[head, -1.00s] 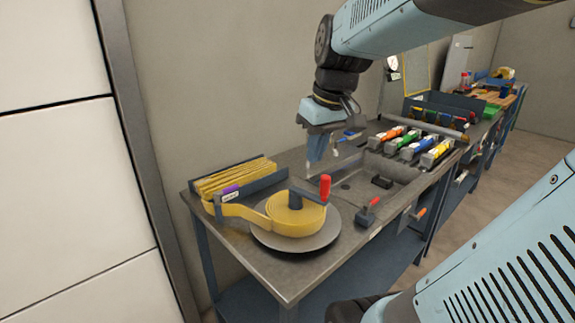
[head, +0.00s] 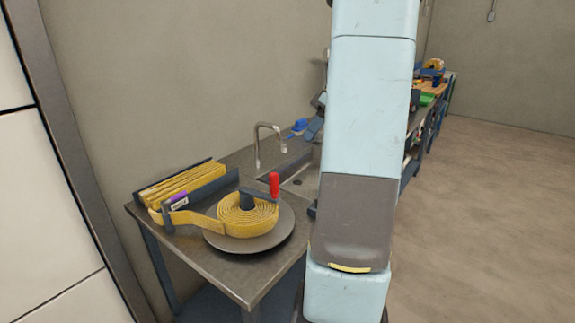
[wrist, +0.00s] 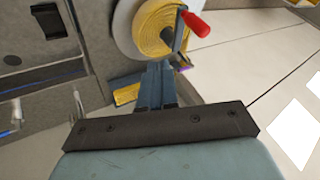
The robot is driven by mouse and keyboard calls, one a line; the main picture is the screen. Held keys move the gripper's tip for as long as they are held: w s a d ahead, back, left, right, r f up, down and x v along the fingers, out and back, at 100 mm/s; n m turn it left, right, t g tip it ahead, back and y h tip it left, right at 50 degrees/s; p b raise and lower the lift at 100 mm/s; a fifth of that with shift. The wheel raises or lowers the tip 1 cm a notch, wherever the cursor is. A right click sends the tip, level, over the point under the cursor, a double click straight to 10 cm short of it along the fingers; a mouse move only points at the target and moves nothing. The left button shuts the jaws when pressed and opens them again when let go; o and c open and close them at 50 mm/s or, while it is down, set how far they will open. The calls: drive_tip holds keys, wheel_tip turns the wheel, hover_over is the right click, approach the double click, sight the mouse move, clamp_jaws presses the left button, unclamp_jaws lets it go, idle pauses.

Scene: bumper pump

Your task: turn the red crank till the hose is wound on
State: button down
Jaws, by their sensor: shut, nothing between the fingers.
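The red crank handle (head: 274,185) stands upright on a dark arm over the yellow hose coil (head: 248,217). The coil lies on a round grey plate (head: 250,242) near the table's front corner. A strip of hose runs from the coil left to a folded yellow stack (head: 180,187) in a dark rack. In the wrist view, my gripper (wrist: 157,68) is shut and empty. The red handle (wrist: 196,24) and coil (wrist: 152,28) show beyond its tips, apart from them. In the head view my arm hides most of the gripper.
A metal tap (head: 268,142) and sink stand behind the coil on the table. My arm covers the table's right part. Further benches with tools (head: 433,85) stand along the wall at the back. Open floor (head: 490,210) lies to the right.

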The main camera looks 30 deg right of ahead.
drive_tip(key=s+a+f, duration=0.1)
drive_tip(key=a+f, duration=0.7)
drive_tip(key=a, duration=0.1)
idle(0.4)
